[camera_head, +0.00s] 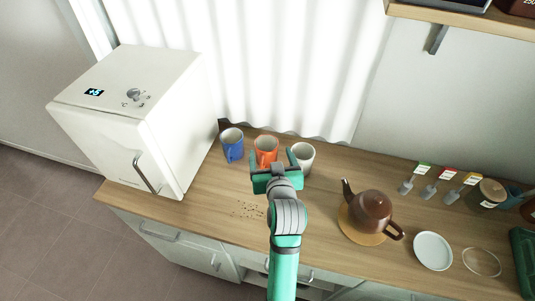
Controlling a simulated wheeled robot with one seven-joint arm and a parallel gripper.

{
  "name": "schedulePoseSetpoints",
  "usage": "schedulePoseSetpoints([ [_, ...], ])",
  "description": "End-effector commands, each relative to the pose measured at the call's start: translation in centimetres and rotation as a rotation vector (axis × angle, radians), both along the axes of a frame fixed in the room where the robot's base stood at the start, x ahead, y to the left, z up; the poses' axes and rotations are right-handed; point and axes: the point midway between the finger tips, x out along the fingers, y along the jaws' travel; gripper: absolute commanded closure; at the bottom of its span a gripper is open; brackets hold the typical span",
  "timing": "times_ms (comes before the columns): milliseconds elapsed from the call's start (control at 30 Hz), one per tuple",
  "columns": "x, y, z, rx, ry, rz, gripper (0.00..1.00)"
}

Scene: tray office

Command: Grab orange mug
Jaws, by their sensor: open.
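The orange mug (265,148) stands upright on the wooden counter (325,215), near the white curtain. A blue mug (232,148) stands to its left and a white mug (304,154) to its right. My gripper (272,163) is open, with one finger at the orange mug's near left and the other between the orange and white mugs. The gripper hides the lower part of the orange mug. I cannot tell whether the fingers touch it.
A white mini fridge (140,115) stands left of the mugs. A brown teapot (371,207) sits on a round board to the right, with a white saucer (433,250) beyond it. Crumbs (248,209) lie left of my arm.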

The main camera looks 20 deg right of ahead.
Motion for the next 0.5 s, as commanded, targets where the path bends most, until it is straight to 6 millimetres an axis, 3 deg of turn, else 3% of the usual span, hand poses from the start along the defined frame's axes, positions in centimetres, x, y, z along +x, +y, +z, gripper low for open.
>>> schedulePoseSetpoints([
  [167, 0.6, 0.0, -0.2, -0.004, 0.035, 0.024, 0.22],
  [500, 4.7, -0.8, -2.0, -0.004, 0.038, 0.023, 0.22],
])
